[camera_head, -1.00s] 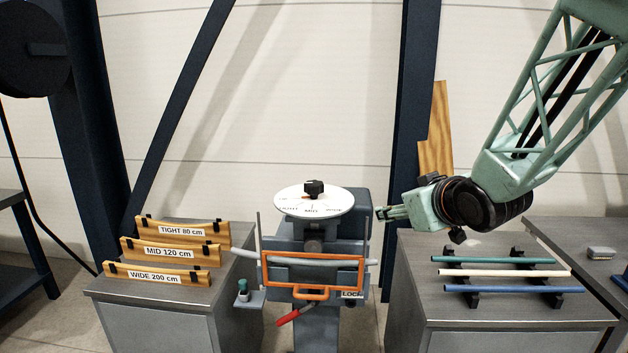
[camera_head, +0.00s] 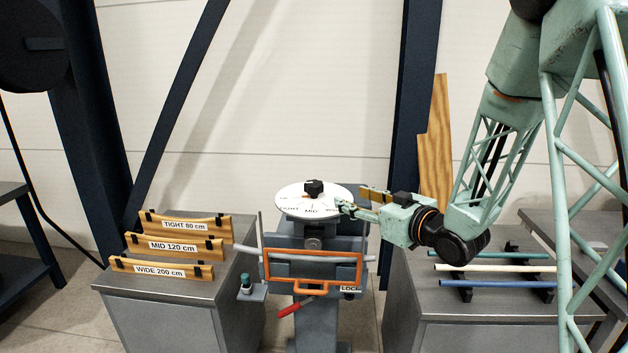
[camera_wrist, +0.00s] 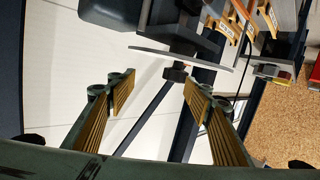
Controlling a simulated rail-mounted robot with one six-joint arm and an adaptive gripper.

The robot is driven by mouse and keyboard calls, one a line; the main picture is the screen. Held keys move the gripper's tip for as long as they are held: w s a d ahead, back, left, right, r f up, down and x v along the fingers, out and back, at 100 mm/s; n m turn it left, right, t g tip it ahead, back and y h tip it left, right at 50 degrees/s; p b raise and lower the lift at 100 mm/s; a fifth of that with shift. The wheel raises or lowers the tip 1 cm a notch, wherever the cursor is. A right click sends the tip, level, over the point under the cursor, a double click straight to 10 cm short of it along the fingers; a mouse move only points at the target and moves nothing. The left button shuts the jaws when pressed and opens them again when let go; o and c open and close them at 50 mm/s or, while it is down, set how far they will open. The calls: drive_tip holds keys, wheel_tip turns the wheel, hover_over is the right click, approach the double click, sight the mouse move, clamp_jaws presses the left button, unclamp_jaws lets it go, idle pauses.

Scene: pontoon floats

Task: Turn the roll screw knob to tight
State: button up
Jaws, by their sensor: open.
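The black roll screw knob (camera_head: 314,186) stands on a white round dial (camera_head: 290,201) at the top of the grey machine. Which label the knob points to is too small to tell. My gripper (camera_head: 345,206) is open and empty at the dial's right edge, to the right of the knob. In the wrist view, the knob (camera_wrist: 175,72) shows between and beyond my two ribbed fingers (camera_wrist: 160,92), apart from them, with the dial (camera_wrist: 160,54) nearly edge-on.
An orange frame (camera_head: 316,286) and a red-handled lever (camera_head: 296,306) are on the machine's front, below the dial. Wooden gauges (camera_head: 160,269) stand on the left cabinet. Coloured rods (camera_head: 499,269) lie on a rack on the right cabinet, partly behind my arm.

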sight(320, 187)
drive_tip(key=shift+s+a+y+p, duration=0.2)
drive_tip(key=shift+a+y+p, duration=0.3)
drive_tip(key=shift+a+y, duration=0.15)
drive_tip(key=shift+s+a+y+p, duration=0.15)
drive_tip(key=shift+a+y+p, duration=0.3)
drive_tip(key=shift+a+y, duration=0.2)
drive_tip(key=shift+a, duration=0.1)
drive_tip(key=shift+p+x, duration=1.15)
drive_tip(key=shift+x, duration=5.7)
drive_tip(key=c, duration=0.9)
